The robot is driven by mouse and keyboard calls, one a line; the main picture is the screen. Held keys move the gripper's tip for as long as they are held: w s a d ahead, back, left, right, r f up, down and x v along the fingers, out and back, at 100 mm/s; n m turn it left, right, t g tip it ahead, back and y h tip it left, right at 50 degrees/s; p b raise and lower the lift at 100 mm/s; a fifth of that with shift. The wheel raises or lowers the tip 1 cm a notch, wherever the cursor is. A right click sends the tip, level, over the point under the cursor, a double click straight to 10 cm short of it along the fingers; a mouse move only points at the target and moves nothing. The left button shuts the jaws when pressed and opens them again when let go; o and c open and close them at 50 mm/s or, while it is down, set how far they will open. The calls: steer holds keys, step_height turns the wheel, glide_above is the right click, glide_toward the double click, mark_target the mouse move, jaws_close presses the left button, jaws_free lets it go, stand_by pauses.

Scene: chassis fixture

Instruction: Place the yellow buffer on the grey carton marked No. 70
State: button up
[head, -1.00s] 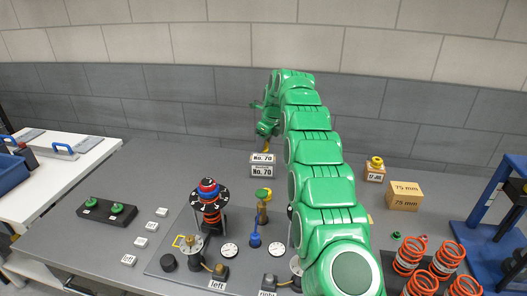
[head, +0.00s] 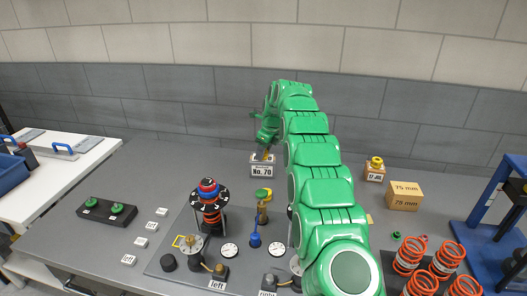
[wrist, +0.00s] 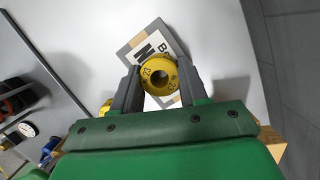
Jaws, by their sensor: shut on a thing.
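The yellow buffer (wrist: 160,74) is a ring with a dark centre hole and printed digits. My gripper (wrist: 158,84) is shut on it, one dark finger on each side. The carton marked No. 70 (head: 262,170) stands near the back wall. In the head view my gripper (head: 265,153) is right over the carton's top and hides much of its upper label. In the wrist view the carton's labelled top (wrist: 143,43) shows behind the buffer, partly covered by it. I cannot tell whether the buffer touches the carton.
Another yellow piece (head: 376,161) sits on a small tan block at the right, near a 75 mm box (head: 405,196). Orange springs (head: 447,258) and a blue stand are at the front right. Left of the carton, the grey bench is clear.

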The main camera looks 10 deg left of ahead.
steer(key=shift+f, duration=0.1)
steer(key=o, duration=1.1)
steer(key=shift+c, duration=0.2)
steer(key=v, duration=1.2)
steer(key=shift+d, duration=0.1)
